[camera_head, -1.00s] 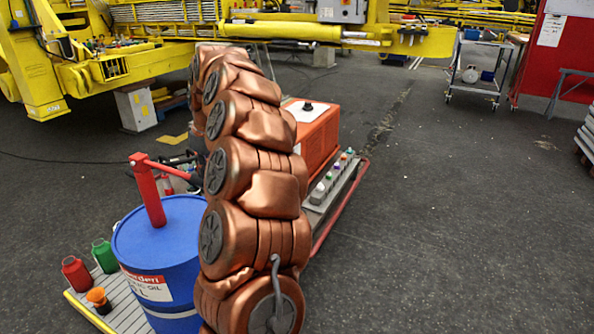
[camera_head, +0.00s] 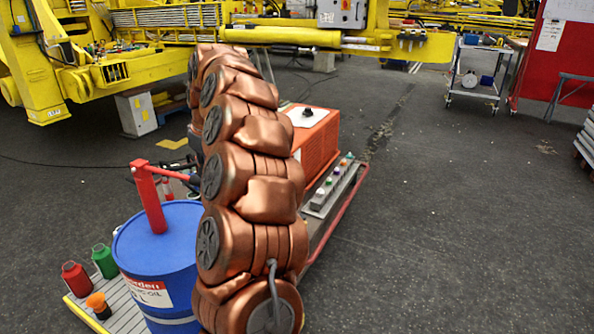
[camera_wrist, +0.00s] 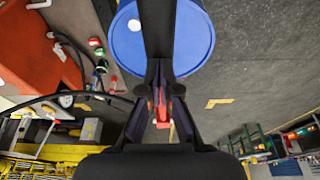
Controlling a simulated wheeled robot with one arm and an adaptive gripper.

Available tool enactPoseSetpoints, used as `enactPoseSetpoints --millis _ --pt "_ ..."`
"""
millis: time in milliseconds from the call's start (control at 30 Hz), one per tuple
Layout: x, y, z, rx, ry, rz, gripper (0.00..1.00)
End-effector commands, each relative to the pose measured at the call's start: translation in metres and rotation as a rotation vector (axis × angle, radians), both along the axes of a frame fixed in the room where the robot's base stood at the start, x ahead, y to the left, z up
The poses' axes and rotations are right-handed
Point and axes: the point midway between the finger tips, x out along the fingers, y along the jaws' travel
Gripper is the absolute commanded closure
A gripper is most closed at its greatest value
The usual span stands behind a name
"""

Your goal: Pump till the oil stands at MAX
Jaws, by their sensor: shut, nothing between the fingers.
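The blue oil drum (camera_head: 150,268) stands at the lower left of the head view. A red hand pump (camera_head: 152,205) rises from its lid, with its lever reaching right behind my arm. In the wrist view the drum's blue lid (camera_wrist: 197,40) is at the top, partly covered by a dark bar. My gripper (camera_wrist: 161,112) is shut in the wrist view. A red part of the pump (camera_wrist: 162,108) shows at the fingertips, but nothing is held; I cannot tell whether they touch. My gripper is hidden in the head view. No readable oil level or MAX mark shows.
A red bottle (camera_head: 76,279), a green bottle (camera_head: 104,261) and an orange-topped container (camera_head: 98,304) stand beside the drum on a ribbed platform.

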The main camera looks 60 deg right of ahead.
Motion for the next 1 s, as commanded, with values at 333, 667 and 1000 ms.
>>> enactPoseSetpoints --millis 333,667,1000 --pt "0.0 -0.001 0.061 0.0 -0.001 -0.002 1.0" --pt "0.0 -0.001 0.115 -0.002 -0.002 -0.001 1.0" --pt "0.0 0.0 0.13 0.001 0.0 0.0 1.0"
